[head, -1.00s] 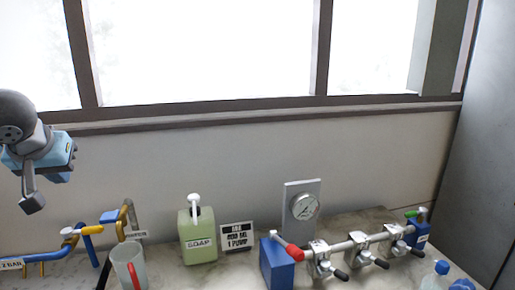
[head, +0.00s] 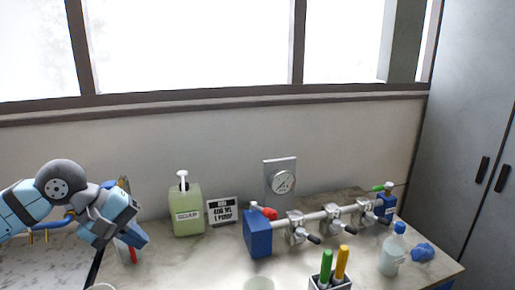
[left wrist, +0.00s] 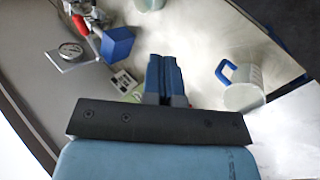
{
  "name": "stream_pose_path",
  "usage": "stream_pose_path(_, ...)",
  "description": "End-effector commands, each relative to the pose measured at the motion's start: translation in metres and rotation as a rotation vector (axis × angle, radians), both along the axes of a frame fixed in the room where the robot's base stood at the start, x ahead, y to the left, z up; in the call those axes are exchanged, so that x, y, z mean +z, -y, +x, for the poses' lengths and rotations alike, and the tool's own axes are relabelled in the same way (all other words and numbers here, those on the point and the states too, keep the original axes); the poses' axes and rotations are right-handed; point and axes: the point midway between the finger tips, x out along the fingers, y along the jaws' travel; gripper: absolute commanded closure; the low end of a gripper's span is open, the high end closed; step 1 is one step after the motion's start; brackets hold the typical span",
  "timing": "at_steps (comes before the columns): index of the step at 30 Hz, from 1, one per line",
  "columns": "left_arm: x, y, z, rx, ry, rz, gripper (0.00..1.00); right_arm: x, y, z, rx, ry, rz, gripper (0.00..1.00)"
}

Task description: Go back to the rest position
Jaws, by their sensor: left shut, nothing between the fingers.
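My left gripper (head: 138,238) is at the left of the head view, over the back-left part of the counter. In the left wrist view its two blue fingers (left wrist: 166,72) are closed together with nothing between them. It hides part of the blue and yellow pipework and most of a clear jug behind it. The green soap bottle (head: 186,212) with a white pump stands to its right, apart from it. My right gripper is not in view.
A manifold (head: 320,219) with clamps and a blue end block (head: 257,235) lies right of a small sign (head: 222,211). A gauge (head: 283,183) stands behind. A capped bottle (head: 392,252), blue crumpled item (head: 423,252) and marker holder (head: 330,280) are nearer. A blue-handled jug (left wrist: 243,90) shows in the wrist view.

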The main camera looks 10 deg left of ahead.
Motion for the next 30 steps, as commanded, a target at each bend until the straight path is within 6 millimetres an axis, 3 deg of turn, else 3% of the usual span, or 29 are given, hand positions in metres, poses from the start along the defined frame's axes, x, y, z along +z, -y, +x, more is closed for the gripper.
stream_pose_path(1, -0.030, 0.034, -0.006, 0.033, -0.126, -0.210, 1.00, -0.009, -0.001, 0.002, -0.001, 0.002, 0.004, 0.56)
stream_pose_path(3, -0.050, 0.072, -0.012, 0.120, -0.327, -0.508, 1.00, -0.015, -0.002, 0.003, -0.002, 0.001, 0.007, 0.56)
stream_pose_path(6, -0.070, 0.109, -0.015, 0.280, -0.668, -0.911, 1.00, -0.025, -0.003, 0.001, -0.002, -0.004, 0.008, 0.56)
stream_pose_path(11, -0.115, 0.127, -0.004, 0.615, -1.310, -1.503, 1.00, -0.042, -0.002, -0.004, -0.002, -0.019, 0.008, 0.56)
stream_pose_path(14, -0.169, 0.121, 0.003, 0.861, -1.752, -1.836, 1.00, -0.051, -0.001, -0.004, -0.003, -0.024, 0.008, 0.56)
stream_pose_path(16, -0.220, 0.114, 0.001, 1.047, -2.071, -2.056, 1.00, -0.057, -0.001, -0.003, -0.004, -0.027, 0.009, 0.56)
stream_pose_path(17, -0.242, 0.111, -0.002, -1.038, 2.031, 1.976, 1.00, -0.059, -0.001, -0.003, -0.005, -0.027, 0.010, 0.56)
stream_pose_path(21, -0.340, 0.107, -0.033, -0.868, 1.626, 1.477, 1.00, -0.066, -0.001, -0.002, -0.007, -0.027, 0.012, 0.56)
stream_pose_path(24, -0.400, 0.112, -0.066, -0.758, 1.376, 1.212, 1.00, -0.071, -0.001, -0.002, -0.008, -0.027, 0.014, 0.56)
stream_pose_path(30, -0.489, 0.136, -0.145, -0.556, 0.944, 0.802, 1.00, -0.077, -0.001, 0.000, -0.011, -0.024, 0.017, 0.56)
